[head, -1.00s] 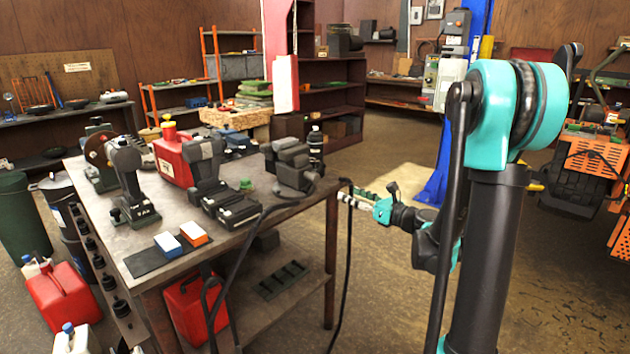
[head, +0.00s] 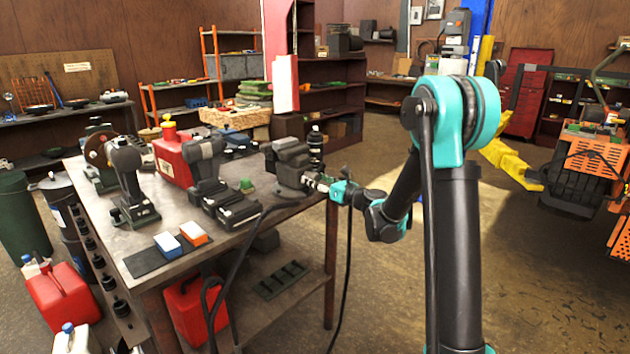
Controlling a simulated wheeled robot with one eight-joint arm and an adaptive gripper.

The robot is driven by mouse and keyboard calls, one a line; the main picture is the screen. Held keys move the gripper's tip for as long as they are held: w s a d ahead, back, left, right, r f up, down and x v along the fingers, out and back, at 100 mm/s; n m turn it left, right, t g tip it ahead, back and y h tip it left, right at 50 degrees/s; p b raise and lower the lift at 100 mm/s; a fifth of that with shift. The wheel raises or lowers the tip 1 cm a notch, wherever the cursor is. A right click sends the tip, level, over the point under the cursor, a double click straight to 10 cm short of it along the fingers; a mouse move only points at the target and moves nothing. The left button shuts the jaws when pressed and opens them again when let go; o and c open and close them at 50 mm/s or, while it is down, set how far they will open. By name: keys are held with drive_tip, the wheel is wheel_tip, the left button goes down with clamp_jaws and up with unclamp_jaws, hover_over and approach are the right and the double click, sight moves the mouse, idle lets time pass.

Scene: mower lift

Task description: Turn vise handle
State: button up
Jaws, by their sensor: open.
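The dark grey vise (head: 290,160) is mounted at the right corner of the workbench (head: 262,222). Its handle is too small and too covered by my gripper to make out. My gripper (head: 316,182) is at the vise's right side, at the bench corner, with its fingers pointing left at the vise's lower front. The jaws are open. I cannot tell whether the fingers touch the vise or the handle.
Beside the vise lie a black battery tool (head: 229,205) and a green piece (head: 246,186). A red fuel can (head: 173,157) stands farther left. A black cable hangs over the bench's front edge. Open floor lies right of the bench.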

drive_tip(key=shift+w+a, duration=0.15)
drive_tip(key=shift+a, duration=0.05)
drive_tip(key=c, duration=1.2)
drive_tip(key=n, duration=0.4)
drive_tip(key=shift+n, duration=0.3)
drive_tip(key=shift+f+n, duration=0.1)
drive_tip(key=shift+n, duration=2.2)
drive_tip(key=o, duration=1.2)
